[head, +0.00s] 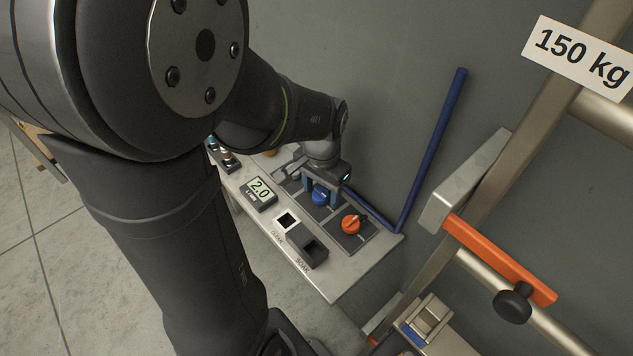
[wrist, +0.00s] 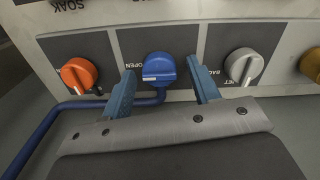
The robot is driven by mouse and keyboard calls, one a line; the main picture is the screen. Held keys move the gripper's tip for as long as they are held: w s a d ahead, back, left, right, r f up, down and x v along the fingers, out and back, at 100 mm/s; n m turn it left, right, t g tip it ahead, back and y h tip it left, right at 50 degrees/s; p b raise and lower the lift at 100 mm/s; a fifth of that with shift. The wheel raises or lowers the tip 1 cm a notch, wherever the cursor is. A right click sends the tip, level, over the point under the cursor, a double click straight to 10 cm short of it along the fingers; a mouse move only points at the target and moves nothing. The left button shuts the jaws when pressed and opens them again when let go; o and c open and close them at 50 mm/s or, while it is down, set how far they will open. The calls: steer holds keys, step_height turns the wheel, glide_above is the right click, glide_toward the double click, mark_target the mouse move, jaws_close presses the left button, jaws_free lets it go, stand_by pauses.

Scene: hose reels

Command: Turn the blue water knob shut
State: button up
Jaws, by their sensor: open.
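The blue water knob (head: 320,197) sits on a dark plate on the grey shelf panel. In the wrist view the blue knob (wrist: 159,68) is near the top middle, with the label OPEN just left of it and a pale mark on its near edge. My gripper (head: 321,193) is open and points down over the knob. In the wrist view my gripper (wrist: 161,70) has one blue finger on each side of the knob, with a visible gap on both sides. Whether the fingertips reach down to the plate is unclear.
An orange knob (wrist: 79,75) and a grey knob (wrist: 242,66) flank the blue one. A yellow knob (wrist: 312,64) is further right. A display reading 2.0 (head: 261,189), a white-framed switch (head: 287,220) and a black box (head: 312,249) stand nearby. A blue pipe (head: 432,150) runs along the wall.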

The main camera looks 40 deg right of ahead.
steer(key=c, duration=1)
steer(key=shift+n, duration=0.3)
steer(key=n, duration=0.4)
steer(key=shift+n, duration=0.3)
steer(key=n, duration=0.4)
steer(key=shift+w, duration=0.1)
steer(key=n, duration=0.4)
steer(key=shift+n, duration=0.4)
steer(key=shift+a+n, duration=0.1)
steer(key=shift+n, duration=1.8)
